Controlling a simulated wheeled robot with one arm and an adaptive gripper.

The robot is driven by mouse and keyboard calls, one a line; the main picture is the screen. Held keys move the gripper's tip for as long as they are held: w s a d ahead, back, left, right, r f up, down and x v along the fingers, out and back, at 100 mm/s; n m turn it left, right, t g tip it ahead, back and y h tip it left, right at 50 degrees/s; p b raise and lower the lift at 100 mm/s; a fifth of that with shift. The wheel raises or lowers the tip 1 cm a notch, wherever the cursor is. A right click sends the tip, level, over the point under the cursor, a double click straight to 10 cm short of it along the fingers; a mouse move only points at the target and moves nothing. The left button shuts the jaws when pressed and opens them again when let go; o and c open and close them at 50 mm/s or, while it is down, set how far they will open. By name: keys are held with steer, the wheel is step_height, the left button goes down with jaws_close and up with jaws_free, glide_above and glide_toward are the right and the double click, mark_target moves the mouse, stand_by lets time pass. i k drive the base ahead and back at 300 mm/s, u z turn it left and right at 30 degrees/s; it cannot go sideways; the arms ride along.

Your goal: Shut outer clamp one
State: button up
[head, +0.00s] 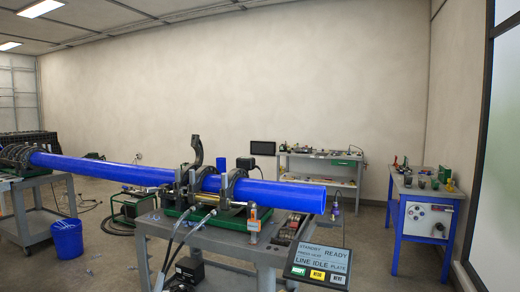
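A fusion machine with dark ring clamps stands on the grey cart (215,238) in the middle. One clamp's upper half (197,152) stands up above the blue pipe (258,190), so this clamp is open. Another clamp (228,186) just right of it appears closed around the pipe. More dark clamps (18,156) hold the pipe's far left end on a second cart. I cannot tell from labels which one is outer clamp one. My gripper is not in view.
A control panel (318,263) reading "READY" and "LINE IDLE" sits at the cart's front right. A blue bucket (67,239) stands on the floor at left. A blue workbench (425,193) is at right. Cables hang at the cart's front. Floor between cart and workbench looks clear.

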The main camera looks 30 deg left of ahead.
mark_target(196, 144)
steer(key=z, duration=0.2)
steer(key=i, duration=4.25)
steer(key=u, duration=0.45)
steer(key=i, duration=1.7)
steer(key=u, duration=0.95)
steer(key=i, duration=1.1)
steer(key=u, duration=1.95)
steer(key=i, duration=0.95)
steer(key=u, duration=0.15)
